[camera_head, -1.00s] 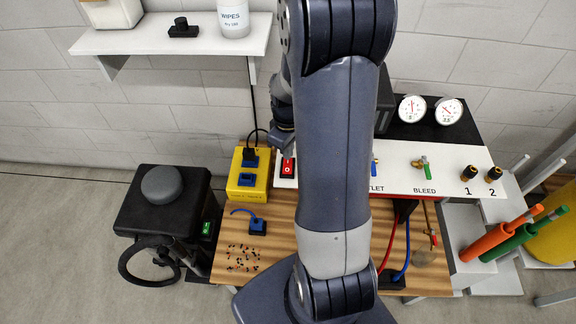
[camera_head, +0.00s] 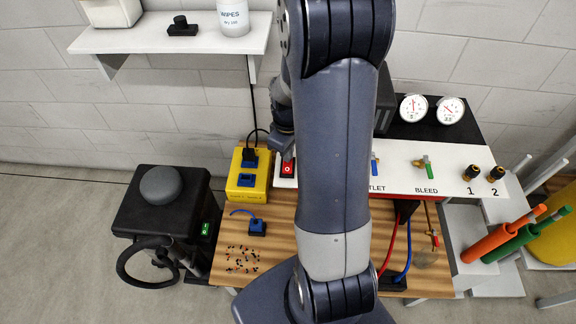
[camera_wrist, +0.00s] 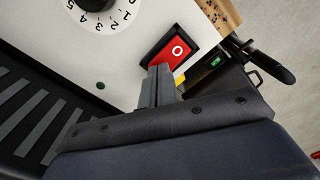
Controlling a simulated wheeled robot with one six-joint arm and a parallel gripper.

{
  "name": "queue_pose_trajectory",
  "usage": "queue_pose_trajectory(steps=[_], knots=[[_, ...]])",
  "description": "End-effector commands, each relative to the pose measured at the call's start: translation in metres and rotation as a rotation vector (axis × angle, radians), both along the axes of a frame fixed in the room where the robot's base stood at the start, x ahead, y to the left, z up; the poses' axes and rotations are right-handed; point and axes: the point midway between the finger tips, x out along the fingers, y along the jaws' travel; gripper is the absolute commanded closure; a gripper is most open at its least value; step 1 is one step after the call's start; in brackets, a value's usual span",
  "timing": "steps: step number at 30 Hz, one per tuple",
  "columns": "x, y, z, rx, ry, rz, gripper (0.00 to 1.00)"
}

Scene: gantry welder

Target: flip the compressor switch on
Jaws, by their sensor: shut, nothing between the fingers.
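The compressor switch (camera_head: 287,169) is a red rocker in a black frame on the white panel, left of my arm. In the wrist view the red rocker (camera_wrist: 170,52) shows a white O mark. My gripper (camera_wrist: 160,75) is shut and empty, its fingertips at the lower edge of the rocker's frame; I cannot tell whether they touch it. In the head view my arm covers the middle of the panel, and the fingertips are hard to make out.
A yellow outlet box (camera_head: 247,176) with blue sockets stands left of the switch. A dial (camera_wrist: 97,12) is on the panel. The bleed valve (camera_head: 427,165) and gauges (camera_head: 413,108) are to the right. Small loose bits (camera_head: 242,259) lie on the wooden bench (camera_head: 275,240).

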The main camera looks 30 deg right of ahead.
Motion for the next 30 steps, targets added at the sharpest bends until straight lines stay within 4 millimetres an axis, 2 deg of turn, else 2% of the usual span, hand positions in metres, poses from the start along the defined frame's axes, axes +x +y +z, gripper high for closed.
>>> queue_pose_trajectory(steps=[11, 30], knots=[[0.0, 0.0, -0.003, 0.0, 0.001, 0.0, 1.0], [0.0, 0.0, 0.046, 0.0, 0.0, 0.0, 1.0]])
